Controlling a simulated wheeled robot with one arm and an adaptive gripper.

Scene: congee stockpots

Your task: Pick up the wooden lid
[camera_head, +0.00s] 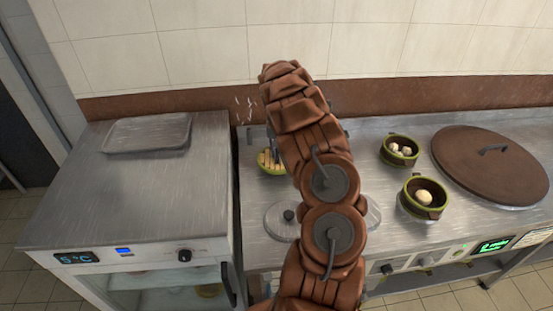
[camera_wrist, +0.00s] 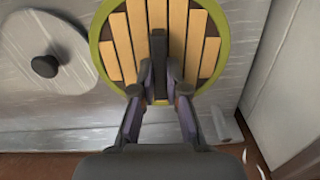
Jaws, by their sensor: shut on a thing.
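The wooden lid (camera_wrist: 124,45), round with pale slats and a green rim, fills the top middle of the wrist view. My gripper (camera_wrist: 160,82) is shut on the dark upright handle bar across its middle, one finger on each side. In the head view only the left part of the lid (camera_head: 265,161) shows beside my arm, over the steel counter. My arm hides the gripper and the rest of the lid there. I cannot tell whether the lid is clear of what lies beneath it.
A round metal lid with a black knob (camera_wrist: 45,67) lies left of the wooden lid. Two green-rimmed pots (camera_head: 399,150) (camera_head: 424,196) with pale round food stand right of my arm, near a large brown lid (camera_head: 485,165). A steel-topped fridge (camera_head: 140,190) with a tray (camera_head: 147,133) stands left.

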